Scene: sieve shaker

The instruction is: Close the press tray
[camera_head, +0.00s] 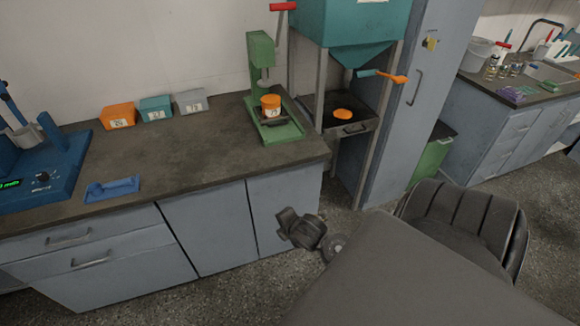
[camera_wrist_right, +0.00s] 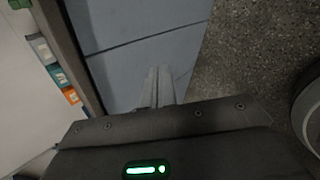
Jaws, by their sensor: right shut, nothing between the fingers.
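A dark tray (camera_head: 362,126) with a front handle is in the frame below the teal hopper (camera_head: 352,30), with an orange disc (camera_head: 342,114) on it. A green press (camera_head: 262,75) stands beside it at the counter's right end, with an orange cup (camera_head: 271,103) on its base. Which of these is the press tray is not clear. My right gripper (camera_head: 290,228) is low in front of the cabinet doors, apart from tray and press. In the right wrist view its fingers (camera_wrist_right: 159,78) are shut and empty. My left gripper is not seen.
The counter (camera_head: 200,160) has orange, teal and grey boxes at the back, a blue cloth (camera_head: 112,188) and a blue machine (camera_head: 40,165) at left. A tall grey cabinet (camera_head: 410,100) stands right of the hopper.

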